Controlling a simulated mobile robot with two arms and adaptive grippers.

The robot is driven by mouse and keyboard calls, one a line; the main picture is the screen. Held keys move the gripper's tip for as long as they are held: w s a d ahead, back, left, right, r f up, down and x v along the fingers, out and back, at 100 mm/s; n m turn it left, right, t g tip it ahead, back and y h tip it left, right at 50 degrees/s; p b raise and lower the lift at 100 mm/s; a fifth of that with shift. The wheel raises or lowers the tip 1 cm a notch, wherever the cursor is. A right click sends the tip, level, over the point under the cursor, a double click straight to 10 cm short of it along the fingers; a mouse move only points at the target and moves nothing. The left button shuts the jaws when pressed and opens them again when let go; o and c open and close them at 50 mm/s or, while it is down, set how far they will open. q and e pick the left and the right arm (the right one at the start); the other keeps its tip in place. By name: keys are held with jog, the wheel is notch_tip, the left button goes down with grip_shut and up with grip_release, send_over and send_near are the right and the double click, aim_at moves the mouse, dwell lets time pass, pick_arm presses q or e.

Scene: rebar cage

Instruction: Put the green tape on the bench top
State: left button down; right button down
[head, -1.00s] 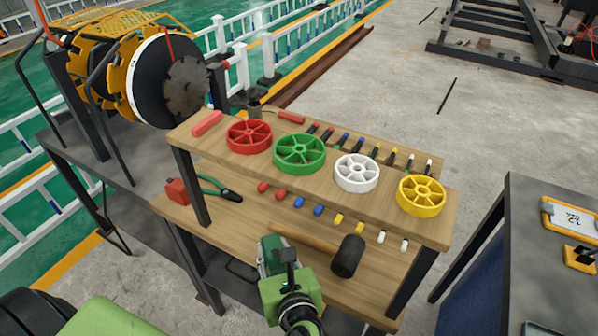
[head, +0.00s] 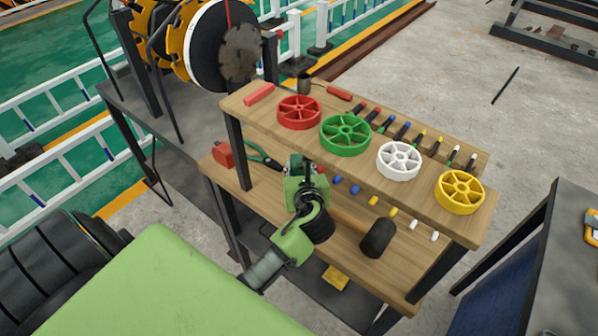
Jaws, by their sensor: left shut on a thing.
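The green tape (head: 345,134) is a spoked green ring lying flat on the upper wooden shelf (head: 296,134), between a red ring and a white ring. My left gripper (head: 296,164) is in front of the lower wooden shelf, below and left of the green tape, and looks apart from it. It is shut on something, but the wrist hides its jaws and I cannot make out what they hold. My right gripper is not in view.
The red ring (head: 299,112), white ring (head: 399,161) and yellow ring (head: 460,189) share the upper shelf with several markers. A black-headed mallet (head: 378,238) and pliers (head: 262,157) lie below. A dark bench (head: 553,232) stands at the right, its visible top mostly bare.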

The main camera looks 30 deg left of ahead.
pick_arm(q)
jog(key=shift+f, duration=1.35)
jog(key=c, duration=2)
grip_release()
jog(key=shift+s+f, duration=0.1)
jog(key=shift+f, duration=0.1)
jog(key=o, duration=0.4)
jog(key=shift+c, duration=0.2)
jog(key=shift+r, duration=0.15)
